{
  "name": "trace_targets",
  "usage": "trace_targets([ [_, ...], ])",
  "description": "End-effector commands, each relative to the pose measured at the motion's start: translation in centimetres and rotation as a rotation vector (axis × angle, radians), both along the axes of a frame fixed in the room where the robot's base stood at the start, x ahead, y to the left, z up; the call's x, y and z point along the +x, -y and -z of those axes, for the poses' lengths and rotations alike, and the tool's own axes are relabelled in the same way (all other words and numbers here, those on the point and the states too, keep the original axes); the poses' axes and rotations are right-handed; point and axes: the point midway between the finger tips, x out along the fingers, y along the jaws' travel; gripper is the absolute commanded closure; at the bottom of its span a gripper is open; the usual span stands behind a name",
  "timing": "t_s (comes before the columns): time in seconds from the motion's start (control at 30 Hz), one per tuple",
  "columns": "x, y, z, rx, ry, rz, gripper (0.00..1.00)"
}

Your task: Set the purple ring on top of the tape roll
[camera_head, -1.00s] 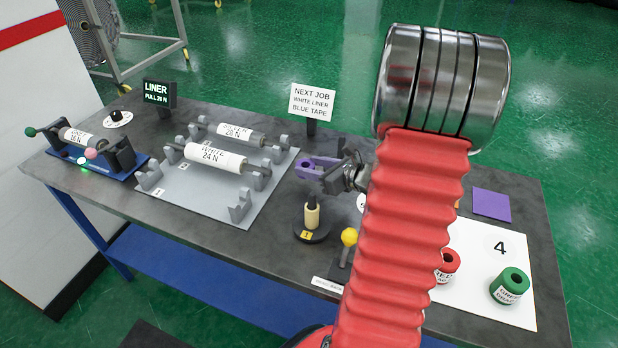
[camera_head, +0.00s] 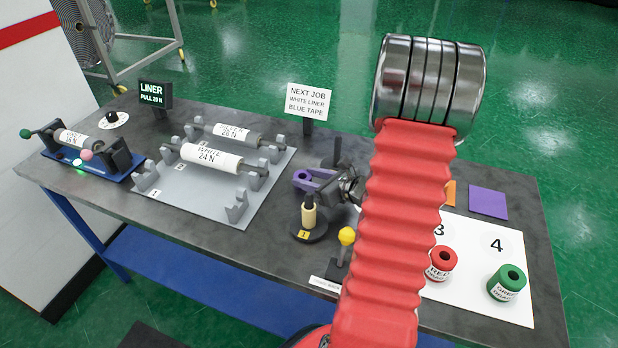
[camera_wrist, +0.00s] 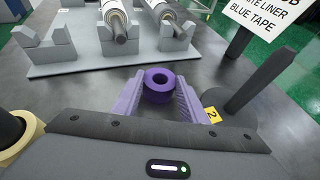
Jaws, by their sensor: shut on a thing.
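The purple ring (camera_head: 302,177) is held between the purple fingertips of my gripper (camera_head: 314,180), just beyond and above the tape roll in the head view. In the wrist view the ring (camera_wrist: 158,86) lies between the two fingers, its hole facing up. The cream tape roll (camera_head: 308,218) sits on a dark post with a round base marked 1. In the wrist view part of the tape roll (camera_wrist: 20,135) shows at the left edge, beside my gripper. The ring is apart from the tape roll.
An empty dark post (camera_wrist: 258,80) with a label 2 stands right of my gripper in the wrist view. A yellow-knobbed lever (camera_head: 346,237) is near the tape roll. A grey rack (camera_head: 190,200) with white rolls lies left. Red (camera_head: 441,265) and green (camera_head: 506,283) rolls stand right.

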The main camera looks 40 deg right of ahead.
Motion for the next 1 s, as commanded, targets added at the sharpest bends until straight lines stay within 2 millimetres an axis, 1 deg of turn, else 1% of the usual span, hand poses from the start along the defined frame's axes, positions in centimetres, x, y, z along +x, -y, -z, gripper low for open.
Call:
trace_targets([
  [0.23,0.0,0.0,0.1,0.000,0.001,-0.001,0.87],
  [0.27,0.0,0.0,0.1,-0.001,0.000,0.000,0.60],
  [0.5,0.0,0.0,0.1,-0.001,0.000,-0.001,0.43],
  [0.83,0.0,0.0,-0.1,0.000,0.001,-0.001,0.43],
  [1.0,-1.1,0.2,-0.6,-0.001,0.002,0.002,0.43],
])
